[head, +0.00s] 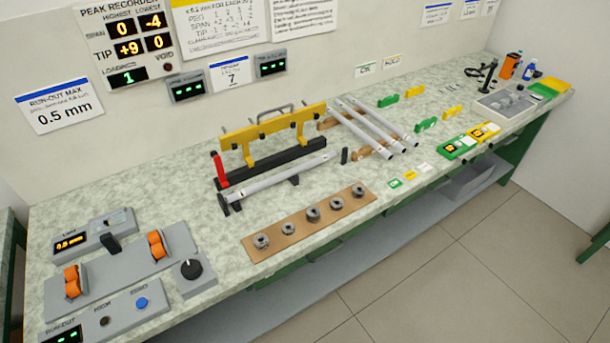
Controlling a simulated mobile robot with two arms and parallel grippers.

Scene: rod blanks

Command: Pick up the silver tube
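A silver tube (275,179) lies level on small dark supports in front of a black rail (285,163) with a yellow bar fixture (275,126) behind it. Several more silver-grey tubes (362,127) lie side by side across wooden supports (375,152) to its right. Which one the task means cannot be told from the picture. Neither of my grippers shows in the head view.
A brown board (325,213) with several metal collars lies in front of the single tube. A grey control console (120,265) with orange clips fills the left end. A grey tray (500,108) and green and yellow parts stand at the right. The bench (150,185) is speckled.

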